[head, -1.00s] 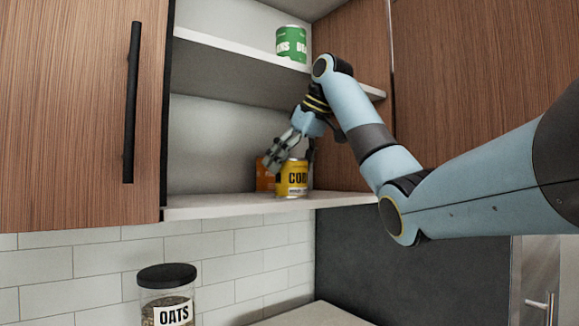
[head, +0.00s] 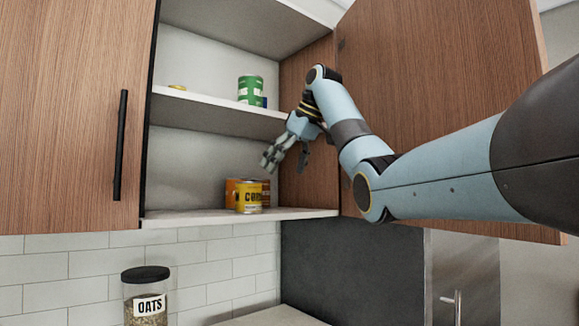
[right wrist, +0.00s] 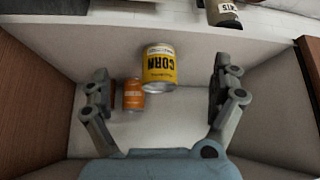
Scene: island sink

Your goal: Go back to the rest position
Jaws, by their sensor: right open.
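My right gripper (head: 286,155) is open and empty in the head view, in front of the open cabinet and above the lower shelf. In the right wrist view its two fingers (right wrist: 160,95) stand wide apart with nothing between them in contact. A yellow corn can (head: 249,197) stands on the lower shelf, below and apart from the gripper. It also shows in the right wrist view (right wrist: 159,67). An orange can (right wrist: 133,94) stands beside it. My left gripper is not in view.
A green can (head: 250,90) stands on the upper shelf (head: 205,105). The cabinet's open right door (head: 440,110) is behind my right arm. A closed door with a black handle (head: 120,145) is at left. An oats jar (head: 146,298) stands below.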

